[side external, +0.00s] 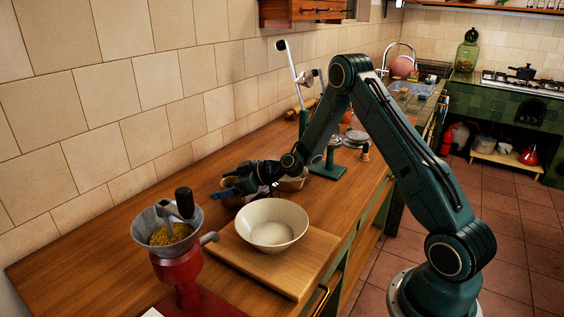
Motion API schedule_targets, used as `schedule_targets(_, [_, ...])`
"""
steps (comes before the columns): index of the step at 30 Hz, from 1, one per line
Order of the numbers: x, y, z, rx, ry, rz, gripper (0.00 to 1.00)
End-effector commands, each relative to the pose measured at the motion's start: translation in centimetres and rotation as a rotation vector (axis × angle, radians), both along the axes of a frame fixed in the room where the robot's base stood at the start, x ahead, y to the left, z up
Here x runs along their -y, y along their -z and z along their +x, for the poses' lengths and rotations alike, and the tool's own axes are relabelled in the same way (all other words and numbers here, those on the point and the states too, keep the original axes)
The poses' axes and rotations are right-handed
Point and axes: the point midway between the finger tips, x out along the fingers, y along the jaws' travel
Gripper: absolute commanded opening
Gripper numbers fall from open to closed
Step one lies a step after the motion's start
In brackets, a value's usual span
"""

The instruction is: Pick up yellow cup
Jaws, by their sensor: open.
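I cannot make out a clearly yellow cup in the side external view. My gripper (226,188) is open and reaches left over the counter, just behind the white bowl. A brownish rounded vessel (233,201) shows partly below the gripper, mostly hidden by it. I cannot tell its colour well, or whether the fingers touch it.
A white bowl (272,226) sits on a wooden board (285,276) in front of my gripper. A red grinder (179,262) with a grain-filled hopper stands at the left front. A green-based lever stand (327,168) is behind my arm. The tiled wall (150,80) bounds the counter.

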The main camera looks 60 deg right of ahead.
Motion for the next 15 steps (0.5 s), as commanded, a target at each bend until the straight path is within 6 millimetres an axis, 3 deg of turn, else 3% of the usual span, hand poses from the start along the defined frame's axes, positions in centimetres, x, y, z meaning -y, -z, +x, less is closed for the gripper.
schedule_targets(9, [0.03, -0.01, -0.03, 0.0, 0.0, 0.0, 0.81])
schedule_targets(15, [0.02, -0.02, -0.03, 0.0, 0.0, 0.0, 0.41])
